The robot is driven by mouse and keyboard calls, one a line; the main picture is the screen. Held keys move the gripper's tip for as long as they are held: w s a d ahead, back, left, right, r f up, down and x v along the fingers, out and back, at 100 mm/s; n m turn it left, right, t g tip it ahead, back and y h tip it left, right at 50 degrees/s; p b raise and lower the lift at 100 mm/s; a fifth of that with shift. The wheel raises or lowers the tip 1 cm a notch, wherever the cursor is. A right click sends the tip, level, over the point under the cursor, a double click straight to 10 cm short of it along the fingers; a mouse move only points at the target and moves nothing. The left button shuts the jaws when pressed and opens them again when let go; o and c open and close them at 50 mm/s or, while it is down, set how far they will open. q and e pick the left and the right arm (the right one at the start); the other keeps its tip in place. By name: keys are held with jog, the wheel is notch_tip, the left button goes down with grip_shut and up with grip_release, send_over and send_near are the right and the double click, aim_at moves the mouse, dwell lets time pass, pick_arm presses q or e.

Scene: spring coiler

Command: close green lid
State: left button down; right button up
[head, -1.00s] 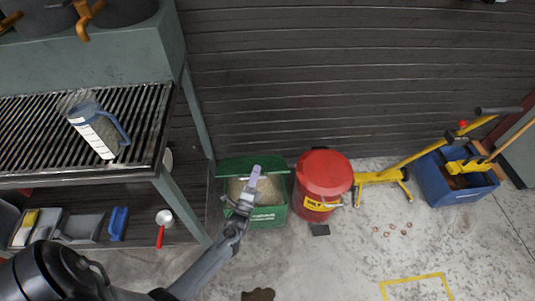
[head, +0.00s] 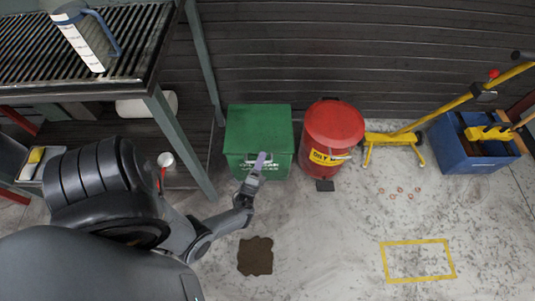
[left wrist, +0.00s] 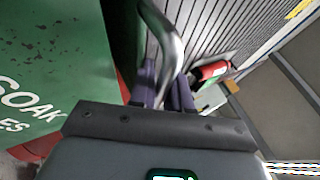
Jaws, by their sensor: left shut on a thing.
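The green lid (head: 258,126) lies down over the green bin (head: 279,168) beside the bench, and no granules show inside. My left gripper (head: 260,160) is at the bin's front edge, with its purple fingertips by the lid's front. In the left wrist view, the purple fingers of this gripper (left wrist: 165,88) are shut on a curved metal handle (left wrist: 163,35). The green bin also fills the left of that view (left wrist: 50,65), with white lettering. Whether the lid sits fully flush is too small to tell. My right gripper is not in view.
A red oily-waste can (head: 333,128) stands close to the bin's right. A slatted bench (head: 150,50) with a blue-handled jug (head: 85,38) is at left. A blue crate (head: 470,150) and yellow trolley (head: 430,125) stand farther right. A brown stain (head: 255,256) marks the open floor.

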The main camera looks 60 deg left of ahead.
pick_arm(q)
jog(key=shift+s+d+f, duration=0.1)
jog(key=shift+d+f, duration=0.1)
jog(key=shift+f, duration=0.7)
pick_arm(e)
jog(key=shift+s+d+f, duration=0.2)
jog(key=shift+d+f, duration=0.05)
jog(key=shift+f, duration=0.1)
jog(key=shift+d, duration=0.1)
pick_arm(q)
jog(key=c, duration=1.4)
grip_release()
jog(key=shift+o, duration=1.2)
jog(key=shift+s+d+f, duration=0.1)
jog(key=shift+s+d, duration=0.05)
jog(key=shift+d, duration=0.05)
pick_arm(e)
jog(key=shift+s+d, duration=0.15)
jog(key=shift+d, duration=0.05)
pick_arm(q)
jog(key=shift+a, duration=0.1)
jog(key=shift+f, duration=0.15)
